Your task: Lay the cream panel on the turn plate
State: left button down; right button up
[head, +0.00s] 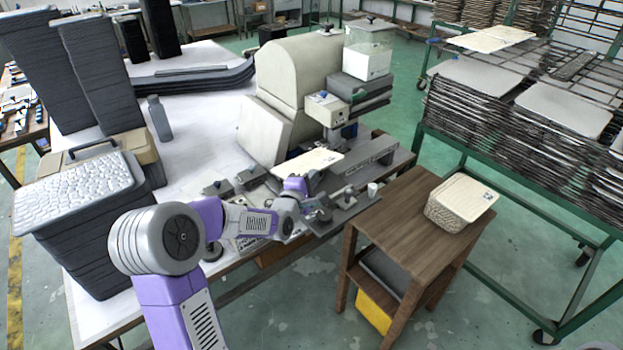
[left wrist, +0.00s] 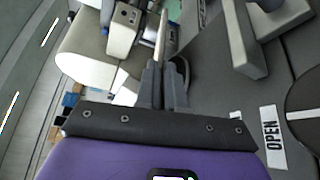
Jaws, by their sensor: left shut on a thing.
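A cream panel (head: 308,162) is at the machine on the white bench, level or nearly so in the head view. My left gripper (head: 304,178) is at its near edge, shut on it. In the left wrist view the gripper (left wrist: 163,72) is shut on the panel (left wrist: 161,38), which shows edge-on as a thin pale strip. A dark round plate (left wrist: 306,108), perhaps the turn plate, is partly in view at the right, beside an OPEN label (left wrist: 272,138). The panel is apart from it. My right gripper is not in view.
The large cream machine (head: 300,75) stands behind the panel. A small white cup (head: 372,190) is at the bench's right end. Green racks with stacked trays (head: 475,75) are at right.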

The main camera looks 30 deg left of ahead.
pick_arm(q)
jog(key=shift+f+b, duration=0.25)
jog(key=shift+b, duration=0.1)
dwell(0.7)
dwell(0.3)
jog(key=c, duration=1.2)
grip_release()
jog(key=shift+s, duration=0.15)
jog(key=s, duration=0.5)
jog(key=s+r+p, duration=0.1)
jog(key=s, duration=0.1)
jog(key=shift+s+d, duration=0.15)
jog(key=shift+d, duration=0.25)
jog(key=shift+f, duration=0.1)
